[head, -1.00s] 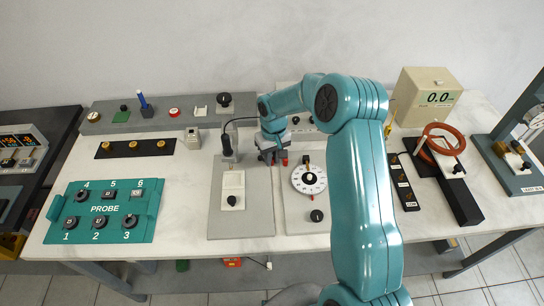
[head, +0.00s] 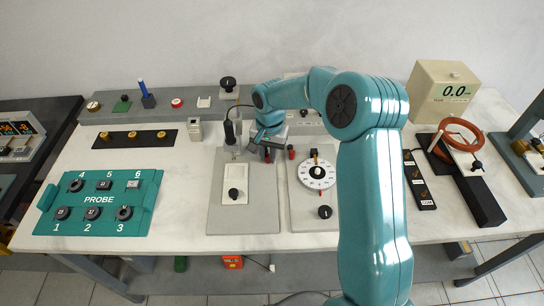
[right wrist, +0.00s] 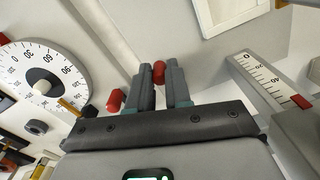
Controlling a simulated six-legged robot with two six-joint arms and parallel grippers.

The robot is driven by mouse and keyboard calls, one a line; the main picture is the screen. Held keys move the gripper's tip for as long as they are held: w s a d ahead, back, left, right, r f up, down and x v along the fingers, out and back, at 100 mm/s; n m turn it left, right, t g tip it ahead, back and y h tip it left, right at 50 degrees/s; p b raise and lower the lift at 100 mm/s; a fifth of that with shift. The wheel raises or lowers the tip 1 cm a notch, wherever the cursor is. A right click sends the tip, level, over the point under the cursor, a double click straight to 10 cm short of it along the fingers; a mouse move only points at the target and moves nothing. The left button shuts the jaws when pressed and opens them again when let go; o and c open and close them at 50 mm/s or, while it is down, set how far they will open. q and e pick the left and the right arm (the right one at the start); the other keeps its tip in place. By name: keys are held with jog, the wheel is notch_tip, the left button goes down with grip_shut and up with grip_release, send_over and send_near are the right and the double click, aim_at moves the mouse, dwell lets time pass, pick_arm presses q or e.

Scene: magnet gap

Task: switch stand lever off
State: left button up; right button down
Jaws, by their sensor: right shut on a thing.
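My right gripper (head: 267,152) reaches over the bench to the back of the grey plates. In the right wrist view its two fingers (right wrist: 163,80) are shut on a small red-tipped lever (right wrist: 158,72), whose red end shows between the fingertips. Much of the lever is hidden by the fingers, so its exact angle cannot be told. A second red knob (right wrist: 116,100) stands beside the fingers, apart from them; in the head view it appears as a red post (head: 291,153). My left gripper is not in view.
A white round dial (head: 317,173) sits on the right plate. A dark probe on a cable (head: 230,131) stands left of the gripper. The wrist view shows a scale with a red pointer (right wrist: 300,101). A beige meter (head: 446,93) reads 0.0. Bare bench lies beside the teal PROBE box (head: 98,200).

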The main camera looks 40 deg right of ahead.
aim_at(267, 156)
jog(key=shift+w+a+m+b, duration=0.3)
jog(key=shift+m+b, duration=0.2)
jog(key=shift+m, duration=0.5)
jog(key=c, duration=1.1)
grip_release()
jog(key=shift+o, duration=0.2)
jog(key=shift+r, duration=0.1)
notch_tip(267, 156, up, 16)
jog(key=p, duration=0.1)
jog(key=shift+s, duration=0.25)
jog(key=shift+d, duration=0.1)
